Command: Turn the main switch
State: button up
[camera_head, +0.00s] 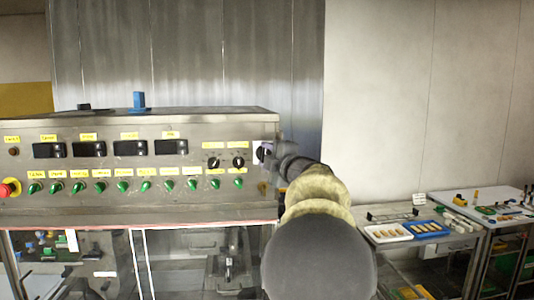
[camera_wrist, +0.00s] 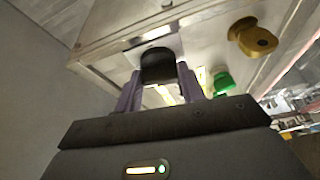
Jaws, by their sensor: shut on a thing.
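A black knob (camera_wrist: 158,62) on the control cabinet's metal face sits between the two pale purple fingers of my gripper (camera_wrist: 160,74) in the wrist view. The fingers are shut on it, one on each side. In the head view my gripper (camera_head: 267,152) is at the right end of the control panel (camera_head: 130,205), with my arm reaching in from the lower right. The knob is mostly hidden there by my gripper. Its label and its pointer direction cannot be read in either view.
A brass-coloured knob (camera_wrist: 252,38) and a green knob (camera_wrist: 222,82) are near my gripper. Two black selectors (camera_head: 226,162) and a row of green switches (camera_head: 145,186) lie left of it. A red button (camera_head: 8,189) is far left. A table with trays (camera_head: 425,228) stands right.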

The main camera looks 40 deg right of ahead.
jog(key=shift+n+g+p, duration=0.3)
jog(key=shift+n, duration=0.5)
jog(key=o, duration=1)
jog(key=shift+w+a, duration=0.1)
jog(key=shift+c, duration=0.2)
jog(key=s+a+b, duration=0.2)
jog(key=s+b, duration=0.3)
jog(key=s, duration=1.2)
jog(key=shift+s+a, duration=0.15)
jog(key=shift+a, duration=0.2)
